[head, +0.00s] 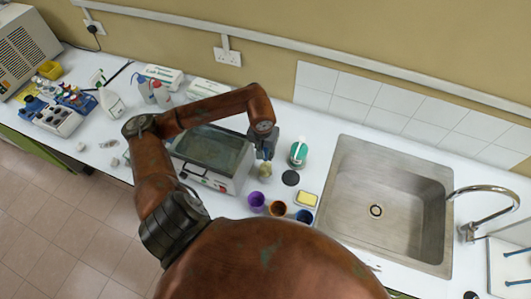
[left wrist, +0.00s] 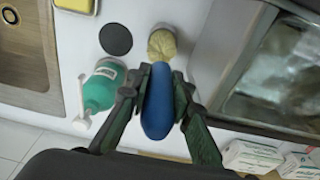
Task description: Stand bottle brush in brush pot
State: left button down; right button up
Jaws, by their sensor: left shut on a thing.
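My left gripper (head: 265,153) is shut on the blue handle of the bottle brush (left wrist: 158,100), which shows between its fingers in the left wrist view. A small olive-yellow round thing (left wrist: 162,43) is seen just past the handle's far end; in the head view it also shows (head: 265,171) right below the gripper. I cannot tell whether it is the brush's bristle end or a pot, nor whether the brush touches anything. A purple cup (head: 256,200), a brown-orange cup (head: 278,208) and a blue cup (head: 304,216) stand at the counter's front. My right gripper is not in view.
A lidded bath (head: 213,155) stands left of the gripper. A green bottle (head: 298,153), a black disc (head: 291,178) and a yellow sponge dish (head: 307,199) lie between the gripper and the sink (head: 400,190). A tray (head: 510,262) with blue-handled items is far right.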

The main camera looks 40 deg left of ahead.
pick_arm(q)
jog(key=c, duration=1.7)
grip_release()
jog(key=shift+o, duration=0.2)
notch_tip(320, 180, up, 12)
jog(key=s, duration=0.1)
jog(key=shift+s+d, duration=0.2)
